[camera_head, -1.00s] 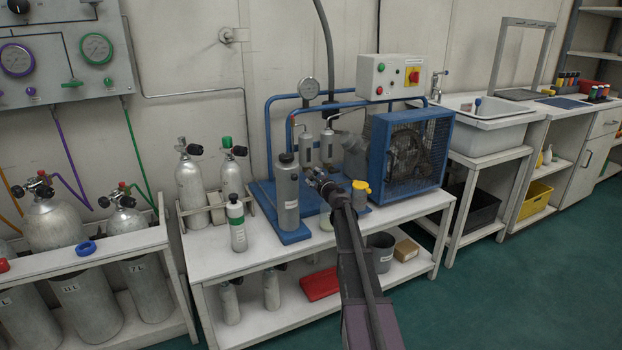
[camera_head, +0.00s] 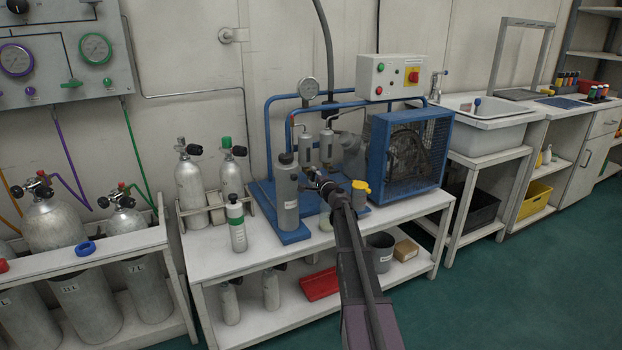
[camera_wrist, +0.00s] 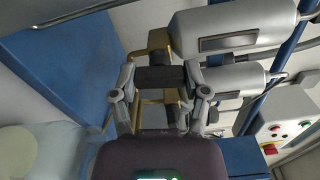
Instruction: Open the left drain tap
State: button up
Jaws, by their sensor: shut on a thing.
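Two grey filter cylinders hang side by side on the blue compressor frame. The left one (camera_wrist: 235,38) is the upper one in the wrist view, and the right one (camera_wrist: 232,80) is below it. A brass drain tap (camera_wrist: 157,42) comes off the end of the left cylinder. My gripper (camera_wrist: 160,78) is at this tap, its two fingers closed on a dark part beside the brass, which I take as the tap's handle. The fingers hide part of it, so its exact angle is unclear. In the head view my gripper (camera_head: 322,182) is small and dark below the cylinders.
A tall grey bottle (camera_head: 287,195) stands close left of my gripper. A yellow-capped container (camera_head: 360,194) stands close right, before the blue caged fan (camera_head: 408,150). A pale rounded container (camera_wrist: 30,150) is low beneath the tap. The control box (camera_head: 390,77) is above.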

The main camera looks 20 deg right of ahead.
jog(key=shift+w, duration=0.15)
jog(key=o, duration=1.2)
jog(key=shift+c, duration=0.2)
jog(key=shift+s, duration=0.2)
jog(key=s, duration=1.1)
jog(key=shift+s+d, duration=0.2)
jog(key=shift+s, duration=0.2)
